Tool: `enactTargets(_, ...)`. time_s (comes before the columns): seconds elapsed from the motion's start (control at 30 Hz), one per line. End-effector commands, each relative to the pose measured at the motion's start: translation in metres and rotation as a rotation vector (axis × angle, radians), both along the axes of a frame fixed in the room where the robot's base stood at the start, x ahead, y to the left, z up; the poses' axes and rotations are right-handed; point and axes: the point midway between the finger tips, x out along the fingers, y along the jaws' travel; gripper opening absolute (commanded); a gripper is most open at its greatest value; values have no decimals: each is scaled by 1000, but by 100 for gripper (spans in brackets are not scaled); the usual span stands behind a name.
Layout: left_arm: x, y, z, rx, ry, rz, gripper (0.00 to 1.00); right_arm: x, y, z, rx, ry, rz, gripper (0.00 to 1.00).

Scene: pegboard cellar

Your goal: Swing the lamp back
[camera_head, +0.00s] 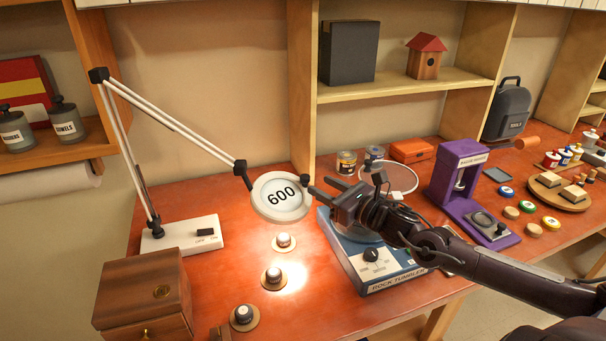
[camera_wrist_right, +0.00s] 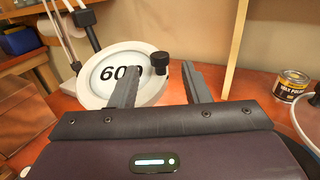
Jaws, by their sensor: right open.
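The lamp is a magnifier lamp with a white jointed arm (camera_head: 170,122) and black joints, standing on a white switch base (camera_head: 190,238). Its round white-rimmed head (camera_head: 262,208) hangs over the bench, with "600" showing through the lens. The lamp head (camera_wrist_right: 92,88) also shows in the right wrist view, with a black knob (camera_wrist_right: 159,61) on its rim. My right gripper (camera_head: 320,186) is open just right of the head. In the right wrist view my right gripper (camera_wrist_right: 158,72) has the knob between the lines of its fingers, near the tips; contact cannot be told. My left gripper is not in view.
A blue rock tumbler (camera_head: 385,277) stands below my right arm, with a purple machine (camera_head: 455,195) to its right. A wooden box (camera_head: 140,290) stands front left. A shelf upright (camera_head: 301,90) rises behind the head.

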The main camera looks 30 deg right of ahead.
Motion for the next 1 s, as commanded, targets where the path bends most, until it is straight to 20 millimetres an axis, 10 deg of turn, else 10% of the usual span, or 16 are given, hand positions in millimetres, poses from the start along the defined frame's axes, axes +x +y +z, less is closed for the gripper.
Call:
enactTargets(0.23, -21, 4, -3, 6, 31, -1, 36, 22, 4, 3, 0, -5, -3, 43)
enactTargets(1.0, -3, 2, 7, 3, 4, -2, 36, 68, 16, 0, -2, 1, 0, 43)
